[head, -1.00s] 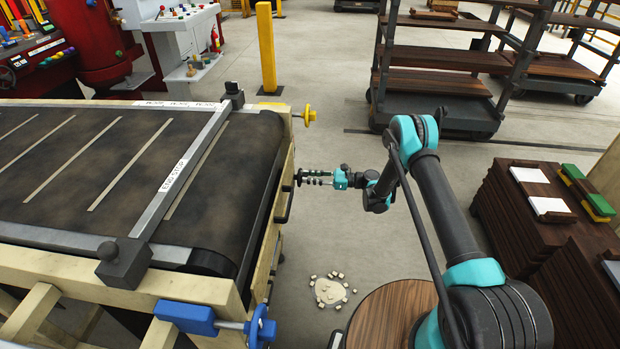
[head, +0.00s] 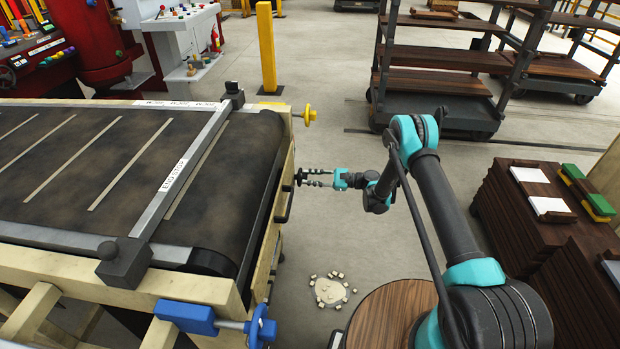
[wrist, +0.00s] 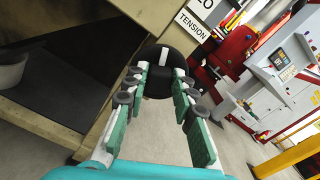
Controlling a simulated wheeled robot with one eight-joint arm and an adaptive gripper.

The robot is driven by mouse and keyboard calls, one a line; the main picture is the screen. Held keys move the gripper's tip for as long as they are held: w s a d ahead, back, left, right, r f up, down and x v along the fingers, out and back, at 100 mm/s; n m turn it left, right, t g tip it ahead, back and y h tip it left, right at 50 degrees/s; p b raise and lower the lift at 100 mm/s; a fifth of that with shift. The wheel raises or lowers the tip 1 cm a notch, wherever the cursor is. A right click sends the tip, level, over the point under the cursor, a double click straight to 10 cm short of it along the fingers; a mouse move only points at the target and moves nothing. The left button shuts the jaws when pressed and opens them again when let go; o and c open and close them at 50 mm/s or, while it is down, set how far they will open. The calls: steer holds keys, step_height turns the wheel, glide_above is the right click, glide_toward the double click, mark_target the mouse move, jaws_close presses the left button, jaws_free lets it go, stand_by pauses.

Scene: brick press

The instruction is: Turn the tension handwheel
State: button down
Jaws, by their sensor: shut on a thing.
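The tension handwheel is a small black wheel (head: 299,177) on the end frame of the belt conveyor. In the wrist view the black wheel (wrist: 160,80) shows a white mark near its top, under a white sign (wrist: 190,26) reading TENSION. My gripper (head: 307,177) reaches it from the right, level with the wheel. In the wrist view my gripper (wrist: 158,71) has its two fingers on either side of the wheel, shut on its rim. The fingertips hide parts of the rim.
The conveyor belt (head: 110,165) fills the left. A yellow knob (head: 309,114) and a blue handwheel (head: 262,329) stick out from its frame. Crumbs (head: 329,291) lie on the floor below my arm. A shelf rack (head: 440,82) and stacked boards (head: 530,225) stand right. The floor between is open.

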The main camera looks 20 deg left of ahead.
steer(key=shift+w+f+n, duration=0.1)
steer(key=shift+f+n, duration=0.15)
steer(key=shift+n, duration=4.8)
steer(key=shift+f+n, duration=0.25)
steer(key=shift+n, duration=4.85)
steer(key=shift+w+f+n, duration=0.1)
steer(key=shift+f+n, duration=0.15)
steer(key=shift+n, duration=4.8)
steer(key=shift+n, duration=0.3)
steer(key=c, duration=1.2)
jaws_free()
steer(key=v, duration=1.2)
